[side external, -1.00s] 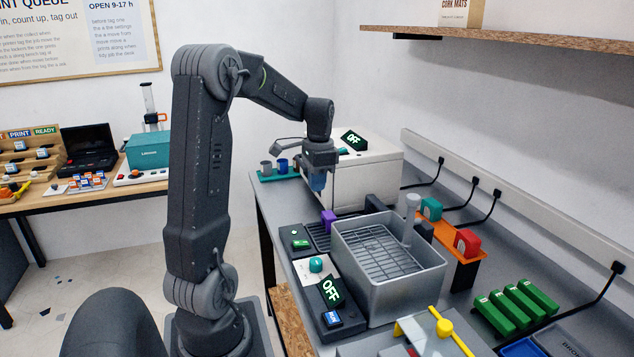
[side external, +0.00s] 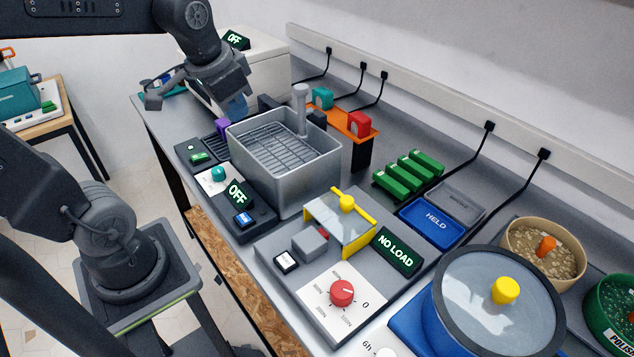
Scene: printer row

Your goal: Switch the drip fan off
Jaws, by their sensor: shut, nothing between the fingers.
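My gripper (side external: 237,106) is shut and empty, with bluish fingertips pointing down. It hangs above the far end of the bench, near the white printer-like box and behind the grey basin. No label naming the drip fan is readable. A small dark panel with a lit green switch (side external: 199,156) sits left of the basin, beside a dark slatted grille (side external: 216,142) with a purple block (side external: 222,126). My gripper is apart from the switch. I cannot tell for certain that this is the fan's switch.
The grey basin (side external: 285,190) with a grid inside stands close by. An upright post (side external: 300,105) rises at the basin. A white box (side external: 262,62) stands behind.

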